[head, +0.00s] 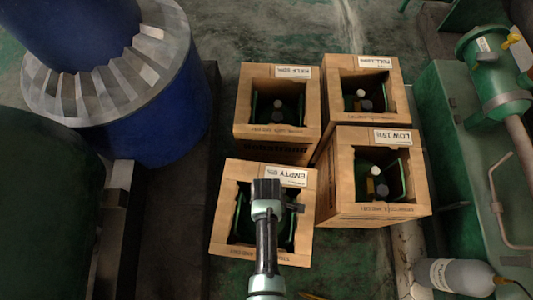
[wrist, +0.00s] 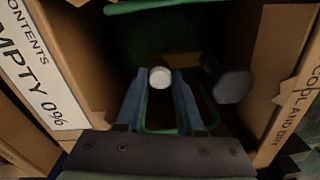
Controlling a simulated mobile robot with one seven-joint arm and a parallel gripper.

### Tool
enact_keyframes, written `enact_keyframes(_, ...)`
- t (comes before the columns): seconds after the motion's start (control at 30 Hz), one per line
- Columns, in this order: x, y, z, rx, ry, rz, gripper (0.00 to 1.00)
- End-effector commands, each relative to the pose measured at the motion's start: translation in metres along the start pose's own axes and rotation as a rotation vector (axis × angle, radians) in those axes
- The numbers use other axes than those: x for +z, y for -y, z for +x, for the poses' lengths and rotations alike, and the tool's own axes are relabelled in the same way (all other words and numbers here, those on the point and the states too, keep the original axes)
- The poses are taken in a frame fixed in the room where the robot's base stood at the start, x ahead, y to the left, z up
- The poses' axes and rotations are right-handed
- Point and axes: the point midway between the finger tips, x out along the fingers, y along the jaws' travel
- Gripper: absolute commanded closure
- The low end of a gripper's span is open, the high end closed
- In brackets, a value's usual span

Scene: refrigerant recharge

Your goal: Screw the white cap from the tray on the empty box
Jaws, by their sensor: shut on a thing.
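The empty box (head: 222,240) is an open wooden crate at the lower middle of the head view, labelled EMPTY 0%. Its labelled wall (wrist: 45,75) is at the left of the wrist view. My gripper (head: 268,188) is over and partly inside this crate, covering much of its inside. In the wrist view, my gripper (wrist: 160,95) has its two blue-grey fingers on either side of the round white cap (wrist: 160,77) and is shut on it. Whether the cap touches a port below is hidden. No tray is recognisable.
A dark round knob (wrist: 232,87) is right of the cap. Three similar crates stand close by: HALF (head: 243,100), FULL (head: 398,75) and LOW (head: 345,185). A blue drum (head: 165,110) is at the left, green machinery (head: 450,170) at the right, a grey bottle (head: 455,275) lower right.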

Motion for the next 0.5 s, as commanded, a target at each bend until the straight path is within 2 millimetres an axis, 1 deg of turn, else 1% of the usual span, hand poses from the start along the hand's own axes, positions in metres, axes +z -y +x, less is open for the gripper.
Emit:
enact_keyframes(0.33, -0.0003, -0.0006, -0.0009, 0.001, -0.001, 0.034, 1.00)
enact_keyframes(0.5, -0.0005, -0.0006, -0.0020, 0.002, -0.001, 0.194, 1.00)
